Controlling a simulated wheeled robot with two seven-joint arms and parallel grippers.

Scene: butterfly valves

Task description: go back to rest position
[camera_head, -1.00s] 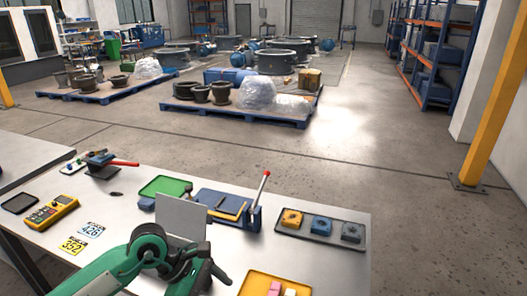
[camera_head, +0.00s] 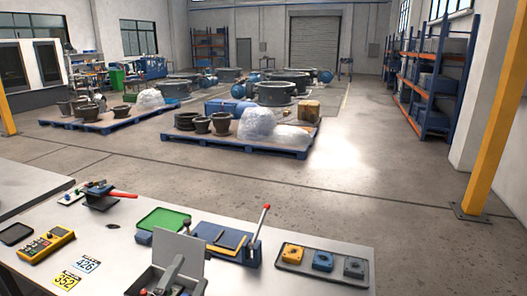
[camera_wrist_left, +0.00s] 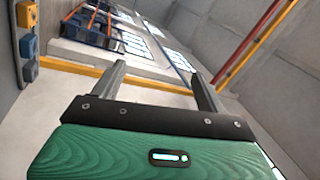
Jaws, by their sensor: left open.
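My left gripper (camera_wrist_left: 160,80) shows in the left wrist view, with its two grey fingers wide apart and nothing between them. Its green body fills the bottom of that view. In the head view I cannot make out my left arm or gripper over the table. My right gripper shows in neither view. The work table (camera_head: 310,278) runs along the bottom of the head view.
On the table are a grey box with a raised lid (camera_head: 179,247), a blue fixture with a red-knobbed lever (camera_head: 263,225), a tray of blocks (camera_head: 322,262), a green tray (camera_head: 163,219) and a yellow meter (camera_head: 45,244). Open floor (camera_head: 385,190) lies beyond.

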